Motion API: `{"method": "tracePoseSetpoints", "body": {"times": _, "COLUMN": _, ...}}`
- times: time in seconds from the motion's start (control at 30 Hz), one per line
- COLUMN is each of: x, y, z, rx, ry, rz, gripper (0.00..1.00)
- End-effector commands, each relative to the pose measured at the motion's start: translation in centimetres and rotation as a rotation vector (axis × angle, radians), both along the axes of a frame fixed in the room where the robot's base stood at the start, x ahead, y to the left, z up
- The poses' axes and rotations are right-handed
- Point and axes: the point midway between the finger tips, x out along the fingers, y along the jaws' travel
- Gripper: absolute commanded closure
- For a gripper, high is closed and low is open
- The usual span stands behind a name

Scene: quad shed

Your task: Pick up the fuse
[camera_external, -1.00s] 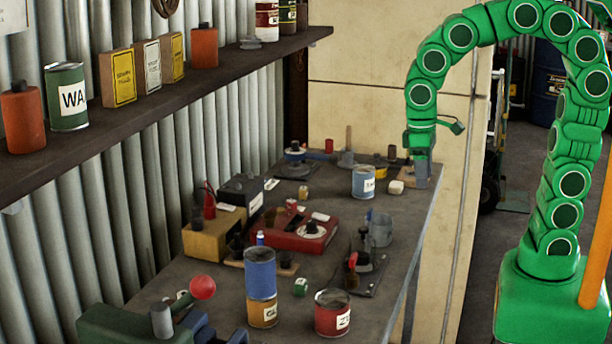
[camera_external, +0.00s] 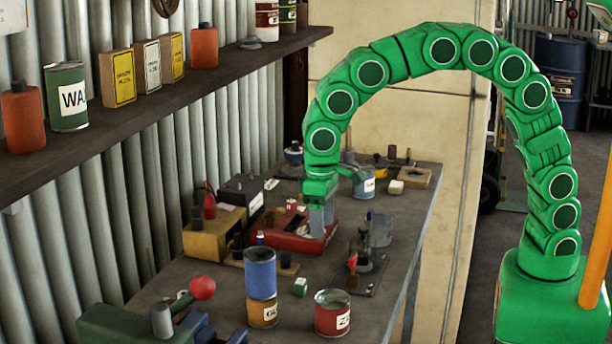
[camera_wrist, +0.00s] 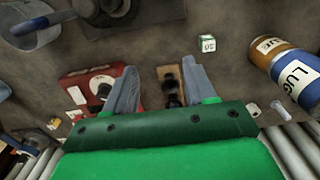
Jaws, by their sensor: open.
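I cannot tell for sure which thing is the fuse. A small pale cylinder (camera_wrist: 253,109) lies right of my gripper in the wrist view and may be it. My gripper (camera_wrist: 163,88) is open, with a wide gap between its grey fingers and nothing held. Between the fingers a wooden block with dark pegs (camera_wrist: 169,72) shows below. The red box (camera_wrist: 72,90) with a white disc is partly behind the left finger. In the external view my gripper (camera_external: 321,222) hangs over the right part of the red box (camera_external: 290,242); the fingers hide some of it.
A blue can (camera_external: 260,273) stands on an orange can (camera_external: 262,313), beside a red can (camera_external: 332,318). A green and white cube (camera_external: 300,287) lies nearby. A grey mug (camera_external: 381,231) stands right of my gripper. The shelf (camera_external: 200,85) overhangs the back.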

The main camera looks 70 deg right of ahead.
Motion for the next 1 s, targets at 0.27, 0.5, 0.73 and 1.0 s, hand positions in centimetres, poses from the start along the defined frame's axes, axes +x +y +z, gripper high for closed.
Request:
{"method": "tracePoseSetpoints", "body": {"times": 0.27, "x": 2.6, "y": 5.9, "z": -3.0, "rx": 0.01, "ry": -0.012, "rz": 0.01, "gripper": 0.45}}
{"method": "tracePoseSetpoints", "body": {"times": 0.5, "x": 3.3, "y": 7.6, "z": -3.9, "rx": 0.016, "ry": -0.019, "rz": 0.01, "gripper": 0.45}}
{"method": "tracePoseSetpoints", "body": {"times": 0.73, "x": 3.1, "y": 7.5, "z": -6.1, "rx": 0.014, "ry": -0.013, "rz": 0.009, "gripper": 0.45}}
{"method": "tracePoseSetpoints", "body": {"times": 1.0, "x": 2.9, "y": 7.8, "z": -7.8, "rx": 0.015, "ry": -0.015, "rz": 0.01, "gripper": 0.45}}
